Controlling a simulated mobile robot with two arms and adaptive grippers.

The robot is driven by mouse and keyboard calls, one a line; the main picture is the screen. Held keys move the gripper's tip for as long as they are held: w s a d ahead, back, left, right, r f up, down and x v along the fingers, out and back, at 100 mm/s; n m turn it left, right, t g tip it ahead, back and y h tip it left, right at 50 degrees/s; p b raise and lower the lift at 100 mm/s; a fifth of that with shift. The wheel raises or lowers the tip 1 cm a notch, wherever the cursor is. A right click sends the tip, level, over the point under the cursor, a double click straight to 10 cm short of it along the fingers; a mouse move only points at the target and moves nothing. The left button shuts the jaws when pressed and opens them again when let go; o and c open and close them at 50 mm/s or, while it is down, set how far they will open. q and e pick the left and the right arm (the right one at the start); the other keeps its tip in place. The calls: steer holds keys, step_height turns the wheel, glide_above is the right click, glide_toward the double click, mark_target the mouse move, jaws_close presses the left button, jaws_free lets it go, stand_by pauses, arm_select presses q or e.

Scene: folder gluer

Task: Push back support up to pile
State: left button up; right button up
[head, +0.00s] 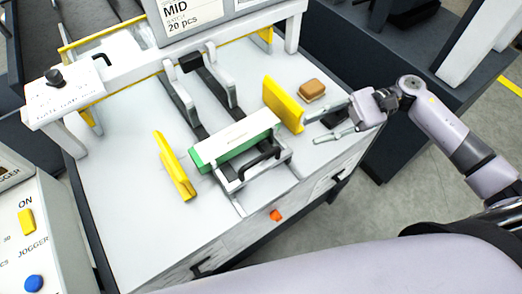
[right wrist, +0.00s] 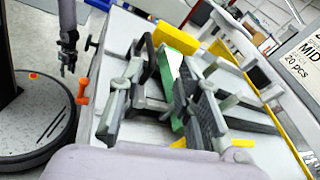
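The pile (head: 235,140), green with a white top, lies across the middle of the white machine table. The back support (head: 252,172), a grey frame with a black handle (head: 262,158), stands on its near side, apparently close against it. I cannot tell if they touch. In the right wrist view the pile's green side (right wrist: 178,45) shows beyond my gripper. My right gripper (head: 328,124) is open and empty, to the right of the back support, near the right yellow guide (head: 283,104). My left gripper (right wrist: 67,70) hangs away from the table in the right wrist view, fingers apart.
A left yellow guide (head: 174,166) stands left of the pile. A brown block (head: 311,89) lies behind my right gripper. Dark rails (head: 212,84) run behind the pile under a white crossbar. An orange knob (head: 276,215) sits on the table's front. The table's front left is clear.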

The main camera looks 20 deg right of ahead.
mark_target(267, 155)
steer(key=a+f+n+p, duration=0.1)
steer(key=a+n+p, duration=0.1)
steer(key=a+p, duration=0.1)
steer(key=s+a+f+n+p, duration=0.1)
steer(key=a+n+p, duration=0.2)
steer(key=a, duration=0.2)
steer(key=a+f+n+p, duration=0.2)
steer(key=a+p, duration=0.1)
steer(key=a, duration=0.2)
steer(key=shift+s+t+h, duration=0.3)
steer(key=shift+a+f, duration=0.35)
steer(key=shift+a, duration=0.1)
steer(key=shift+c, duration=0.5)
jaws_close()
